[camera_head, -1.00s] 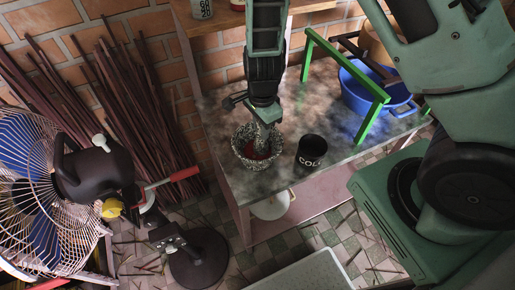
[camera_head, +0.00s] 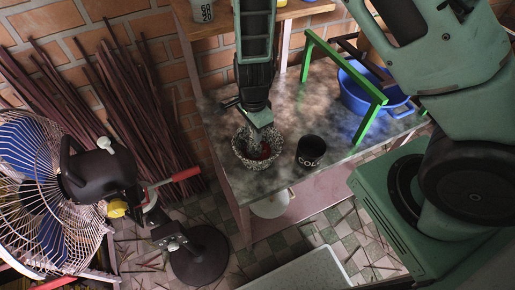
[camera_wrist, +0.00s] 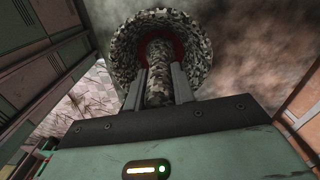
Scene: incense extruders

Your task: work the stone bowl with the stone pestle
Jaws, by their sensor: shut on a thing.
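The speckled grey stone bowl (camera_head: 243,155) stands on the near left part of the worktable, with something red inside it. It also shows in the wrist view (camera_wrist: 203,47), where the red forms a ring around the pestle's end. My gripper (camera_head: 259,126) points down over the bowl. In the wrist view, my gripper (camera_wrist: 158,88) is shut on the speckled stone pestle (camera_wrist: 158,72), with one finger along each side. The pestle's lower end is inside the bowl. Whether it touches the bottom is hidden. In the head view the gripper mostly covers the pestle.
A black cup (camera_head: 311,151) stands just right of the bowl on the worktable (camera_head: 270,187). A green frame (camera_head: 345,70) and a blue basin (camera_head: 362,95) stand further right. A shelf (camera_head: 300,10) with a pot (camera_head: 201,10) is behind. A fan (camera_head: 45,190) stands at left.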

